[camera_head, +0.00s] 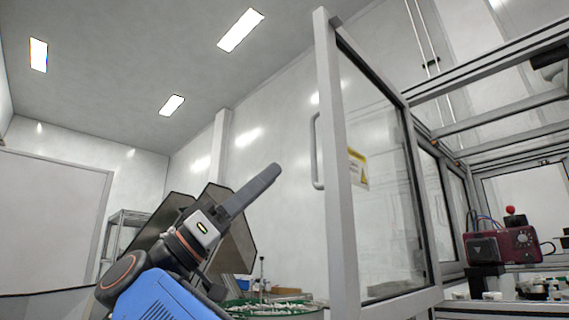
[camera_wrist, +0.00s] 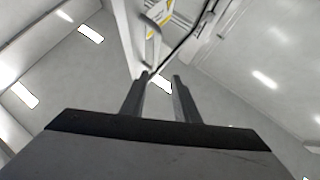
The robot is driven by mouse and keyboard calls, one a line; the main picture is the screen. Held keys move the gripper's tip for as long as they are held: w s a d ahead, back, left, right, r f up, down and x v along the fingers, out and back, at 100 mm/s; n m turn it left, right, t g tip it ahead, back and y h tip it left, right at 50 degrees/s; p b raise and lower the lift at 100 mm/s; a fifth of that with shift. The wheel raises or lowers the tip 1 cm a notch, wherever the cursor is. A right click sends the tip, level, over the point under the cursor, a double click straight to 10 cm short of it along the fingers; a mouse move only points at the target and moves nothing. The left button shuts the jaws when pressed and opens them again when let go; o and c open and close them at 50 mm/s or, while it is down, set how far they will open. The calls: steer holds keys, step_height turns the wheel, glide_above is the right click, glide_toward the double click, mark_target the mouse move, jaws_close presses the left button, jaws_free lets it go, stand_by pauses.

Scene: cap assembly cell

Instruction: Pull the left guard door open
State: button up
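The left guard door (camera_head: 333,150) is a tall light-framed glass panel, swung out from the cell in the head view. Its bar handle (camera_head: 316,150) is on the outer edge of the frame. My gripper (camera_head: 275,170) is left of the handle and a little lower, apart from it. In the wrist view the two fingers of my gripper (camera_wrist: 161,77) stand apart with nothing between them. The door handle (camera_wrist: 153,47) shows beyond the fingertips, with the guard door (camera_wrist: 130,35) behind it.
The machine frame (camera_head: 490,112) and a dark red device (camera_head: 503,246) are at the right. A green-rimmed round feeder (camera_head: 275,308) stands low beyond my arm. Dark panels (camera_head: 238,250) and a shelf rack (camera_head: 124,226) stand behind my arm. Open air lies between my gripper and the door.

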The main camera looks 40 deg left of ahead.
steer(key=shift+v, duration=2.45)
